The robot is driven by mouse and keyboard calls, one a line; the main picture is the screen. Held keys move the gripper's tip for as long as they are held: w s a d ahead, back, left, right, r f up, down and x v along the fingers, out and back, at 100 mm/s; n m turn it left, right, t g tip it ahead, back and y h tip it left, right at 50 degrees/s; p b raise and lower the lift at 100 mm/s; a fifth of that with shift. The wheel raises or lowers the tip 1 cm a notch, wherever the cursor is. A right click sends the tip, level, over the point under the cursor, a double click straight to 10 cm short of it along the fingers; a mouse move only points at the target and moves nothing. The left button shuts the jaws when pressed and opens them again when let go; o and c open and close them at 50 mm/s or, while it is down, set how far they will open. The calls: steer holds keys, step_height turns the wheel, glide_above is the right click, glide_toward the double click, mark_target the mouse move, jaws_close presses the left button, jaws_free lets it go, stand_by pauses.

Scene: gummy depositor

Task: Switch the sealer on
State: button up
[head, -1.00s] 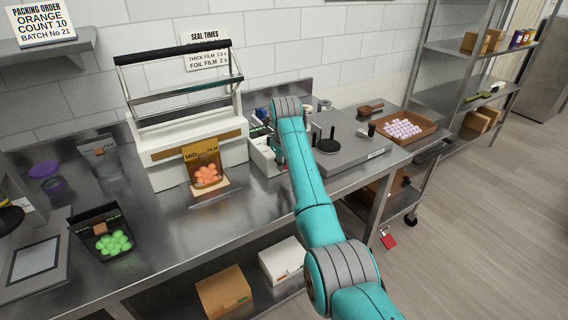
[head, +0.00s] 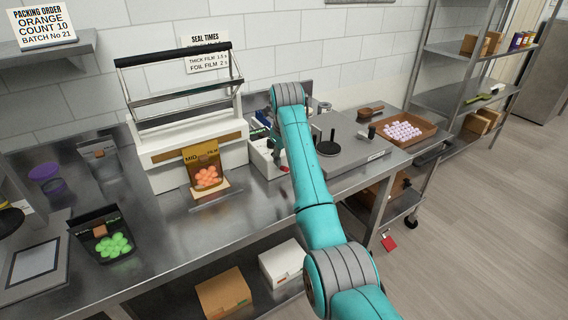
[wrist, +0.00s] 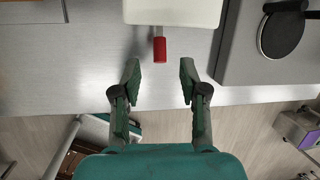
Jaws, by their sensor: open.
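The sealer (head: 165,152) is a white machine with its black-handled bar raised, left of centre on the steel bench. A pouch of orange gummies (head: 207,176) stands against its front. A white box (head: 262,161) sits right of the sealer, and also shows in the wrist view (wrist: 172,10). A red lever or knob (wrist: 159,49) sticks out from the white box toward me; it shows small in the head view (head: 284,169). My gripper (wrist: 160,72) is open and empty, its fingertips either side of the red piece's line, not visibly touching it. My arm partly hides the white box.
A grey plate machine (head: 345,150) with a black disc stands close to the right. A tray of pale gummies (head: 425,138) lies farther right. A black pouch of green gummies (head: 101,236) is at the left. The bench front between is clear.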

steer(key=v, duration=0.7)
